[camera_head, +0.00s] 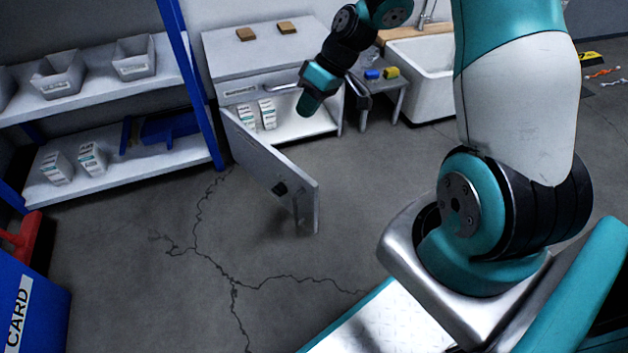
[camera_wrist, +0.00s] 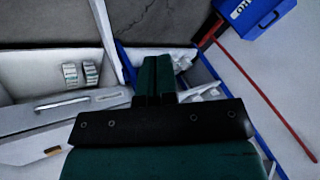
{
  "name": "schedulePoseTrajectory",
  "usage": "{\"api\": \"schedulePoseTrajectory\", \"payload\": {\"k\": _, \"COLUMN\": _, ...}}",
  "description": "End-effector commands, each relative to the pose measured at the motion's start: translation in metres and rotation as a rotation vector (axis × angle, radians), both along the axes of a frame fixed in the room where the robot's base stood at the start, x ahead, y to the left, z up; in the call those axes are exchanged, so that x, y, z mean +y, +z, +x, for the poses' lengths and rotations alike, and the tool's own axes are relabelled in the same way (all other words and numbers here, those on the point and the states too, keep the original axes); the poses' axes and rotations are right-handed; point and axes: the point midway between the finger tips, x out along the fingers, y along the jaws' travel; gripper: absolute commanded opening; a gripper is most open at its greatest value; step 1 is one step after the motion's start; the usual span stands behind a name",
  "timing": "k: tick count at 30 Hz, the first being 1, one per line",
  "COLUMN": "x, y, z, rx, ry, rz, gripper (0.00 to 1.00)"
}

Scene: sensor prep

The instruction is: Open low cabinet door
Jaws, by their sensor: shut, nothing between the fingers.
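The low cabinet (camera_head: 265,50) stands against the back wall, with a drawer above its open compartment. Its light grey door (camera_head: 278,178) is hinged at the left and swung far out into the room, with a dark latch piece near its free end. The door's edge also shows in the wrist view (camera_wrist: 106,38). My gripper (camera_head: 305,108) is shut and empty in front of the cabinet, right of the door and apart from it. In the wrist view its dark teal fingers (camera_wrist: 157,72) are together. The arm hides part of the cabinet's right side.
White boxes (camera_head: 267,114) stand inside the compartment. The drawer handle (camera_head: 280,89) is close to my gripper. Shelving with bins (camera_head: 57,78) and a blue post stands left; a small table (camera_head: 382,88) and sink (camera_head: 420,75) stand right. Floor before the door is clear.

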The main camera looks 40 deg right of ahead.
Motion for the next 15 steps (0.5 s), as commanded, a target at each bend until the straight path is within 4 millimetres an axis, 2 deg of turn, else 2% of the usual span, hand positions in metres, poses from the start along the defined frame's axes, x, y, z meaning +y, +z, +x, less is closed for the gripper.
{"api": "schedulePoseTrajectory", "payload": {"k": 1, "x": -0.029, "y": -0.043, "z": 0.003, "rx": -0.003, "ry": -0.043, "rz": 0.020, "gripper": 0.00}}
{"api": "schedulePoseTrajectory", "payload": {"k": 3, "x": -0.061, "y": -0.081, "z": 0.004, "rx": -0.028, "ry": -0.082, "rz": 0.038, "gripper": 0.00}}
{"api": "schedulePoseTrajectory", "payload": {"k": 6, "x": -0.095, "y": -0.125, "z": 0.000, "rx": -0.056, "ry": -0.126, "rz": 0.053, "gripper": 0.00}}
{"api": "schedulePoseTrajectory", "payload": {"k": 10, "x": -0.118, "y": -0.157, "z": -0.007, "rx": -0.082, "ry": -0.158, "rz": 0.062, "gripper": 0.00}}
{"api": "schedulePoseTrajectory", "payload": {"k": 15, "x": -0.120, "y": -0.176, "z": -0.006, "rx": -0.092, "ry": -0.167, "rz": 0.064, "gripper": 0.00}}
